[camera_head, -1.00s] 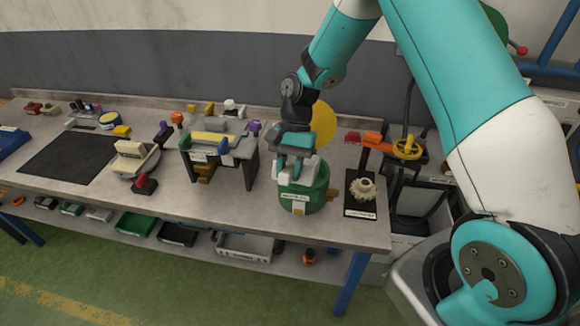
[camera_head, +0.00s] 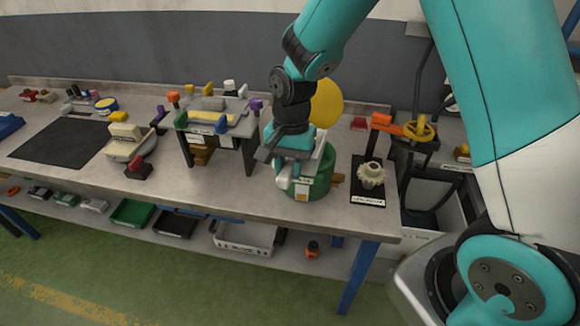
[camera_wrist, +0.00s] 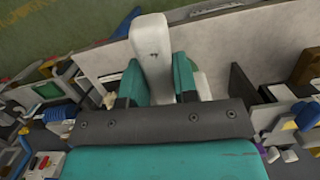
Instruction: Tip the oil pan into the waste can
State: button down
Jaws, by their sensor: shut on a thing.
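My gripper (camera_head: 290,160) hangs over the green can (camera_head: 318,184), which stands on the bench near its right end and has a pale label on its front. In the wrist view, my gripper (camera_wrist: 158,80) has its teal fingers shut on a white, long-shaped part (camera_wrist: 152,48), which I take to be the oil pan. In the head view, the white pan (camera_head: 319,158) shows only in part, tilted at the can's rim. My gripper hides much of it and the can's mouth. I cannot see any oil. A yellow disc (camera_head: 327,104), perhaps the lid, stands upright behind the can.
A gear on a black plate (camera_head: 371,176) and an orange-topped post (camera_head: 381,122) stand close right of the can. A dark stand (camera_head: 217,125) is to its left. A cream device (camera_head: 125,142) sits further left. A dark mat (camera_head: 60,143) covers bench space.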

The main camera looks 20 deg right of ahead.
jog(key=shift+s+a+f+t+h+b, duration=0.2)
jog(key=shift+f+t+h+b, duration=0.25)
jog(key=shift+b, duration=0.3)
jog(key=shift+s+a+f+t+h+b, duration=0.15)
jog(key=shift+f+t+b, duration=0.1)
jog(key=shift+f+b, duration=0.4)
jog(key=shift+r, duration=0.1)
